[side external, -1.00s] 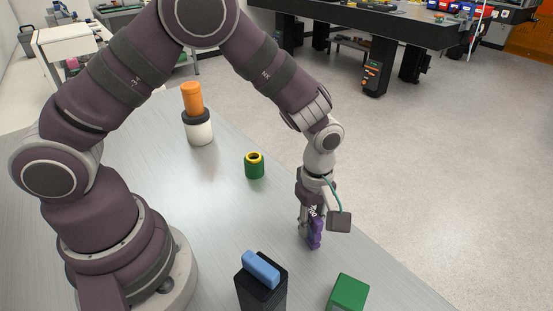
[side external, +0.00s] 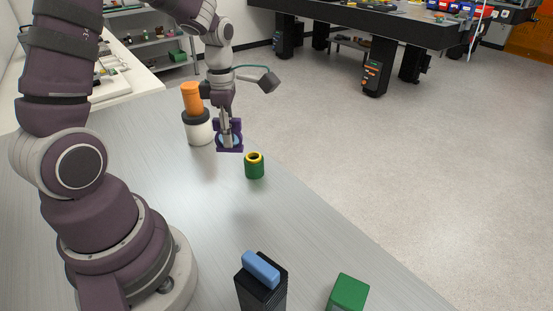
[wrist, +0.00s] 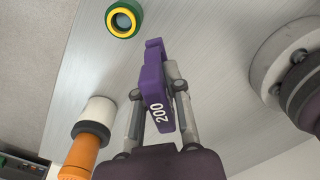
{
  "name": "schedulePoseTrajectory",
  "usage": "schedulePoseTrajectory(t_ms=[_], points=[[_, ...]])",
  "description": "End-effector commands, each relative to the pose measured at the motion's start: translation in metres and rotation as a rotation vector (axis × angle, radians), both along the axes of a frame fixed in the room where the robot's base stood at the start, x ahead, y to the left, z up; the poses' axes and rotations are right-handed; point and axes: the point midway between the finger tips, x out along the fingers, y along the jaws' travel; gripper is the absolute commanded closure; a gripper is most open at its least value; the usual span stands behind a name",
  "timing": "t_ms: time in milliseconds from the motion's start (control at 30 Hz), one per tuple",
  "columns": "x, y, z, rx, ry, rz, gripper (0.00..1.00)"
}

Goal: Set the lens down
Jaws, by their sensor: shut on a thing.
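The lens (side external: 230,149) is a pale blue disc in a purple mount; in the wrist view the mount (wrist: 152,75) shows edge-on with a white "200" on its side. My gripper (side external: 227,132) points down and is shut on the mount, one finger on each side. In the side view the lens looks upright and appears held above the grey bench top (side external: 190,215). It is up and left of a green cylinder with a yellow ring (side external: 254,168), and apart from it. In the wrist view the glass is hidden.
A white jar with a dark collar (side external: 199,131) and an orange top (side external: 192,98) stands close left of my gripper. A black box (side external: 262,290) with a blue block (side external: 261,269) and a green block (side external: 348,293) are at the front. The middle of the bench is clear.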

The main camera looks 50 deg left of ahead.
Motion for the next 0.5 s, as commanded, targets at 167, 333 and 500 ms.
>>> schedulePoseTrajectory(t_ms=[167, 333, 500], points=[[-0.053, 0.060, -0.005, -0.002, -0.001, 0.450, 1.00], [-0.083, 0.080, -0.008, -0.003, -0.002, 0.666, 1.00], [-0.089, 0.082, -0.038, -0.008, 0.003, 0.702, 1.00]])
